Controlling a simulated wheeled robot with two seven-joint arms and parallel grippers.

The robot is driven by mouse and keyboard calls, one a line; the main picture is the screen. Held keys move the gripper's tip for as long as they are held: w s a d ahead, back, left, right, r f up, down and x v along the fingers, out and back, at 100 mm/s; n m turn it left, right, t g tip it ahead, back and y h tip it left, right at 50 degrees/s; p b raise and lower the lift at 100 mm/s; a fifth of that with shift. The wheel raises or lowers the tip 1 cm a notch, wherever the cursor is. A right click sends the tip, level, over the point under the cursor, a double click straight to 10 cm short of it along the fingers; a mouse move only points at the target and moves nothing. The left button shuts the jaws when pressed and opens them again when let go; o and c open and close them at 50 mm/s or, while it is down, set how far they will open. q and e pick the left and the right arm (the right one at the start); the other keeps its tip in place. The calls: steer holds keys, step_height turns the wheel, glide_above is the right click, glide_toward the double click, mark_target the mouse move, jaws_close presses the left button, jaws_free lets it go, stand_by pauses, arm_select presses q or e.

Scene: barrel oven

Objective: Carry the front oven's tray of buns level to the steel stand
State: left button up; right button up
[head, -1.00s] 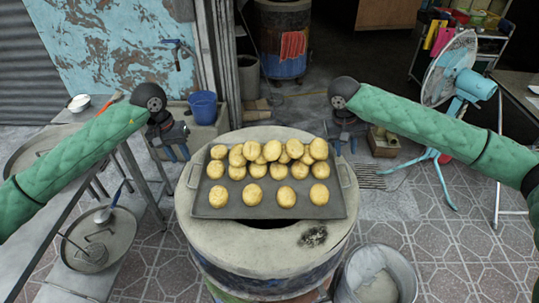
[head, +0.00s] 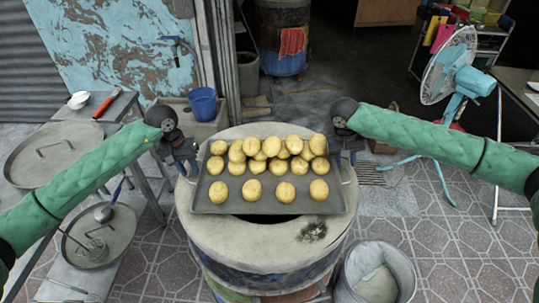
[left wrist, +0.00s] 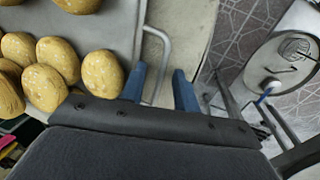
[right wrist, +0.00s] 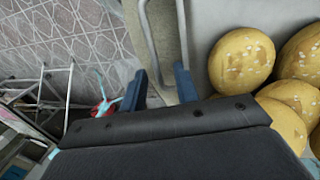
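The grey tray (head: 265,204) of sesame-topped buns (head: 285,191) lies across the top of the front barrel oven (head: 200,232), over its dark opening. My left gripper (head: 186,170) is at the tray's left handle. In the left wrist view its blue fingers (left wrist: 160,88) are apart, with the wire handle (left wrist: 163,60) between them. My right gripper (head: 345,163) is at the right end. In the right wrist view its fingers (right wrist: 160,88) are apart, with the other handle (right wrist: 149,40) between them. Neither gripper visibly clamps its handle.
A metal table (head: 120,108) on the left holds a round lid (head: 45,155) and a red-handled tool (head: 103,107). A lower surface there holds a round pan (head: 120,240). A bucket (head: 375,275) stands front right, a blue fan (head: 465,80) back right, and a blue pail (head: 202,104) behind the oven.

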arm_select(q)
jaws_close()
arm_select(e)
jaws_close()
steer(key=shift+r, duration=0.1)
stand_by(1.2)
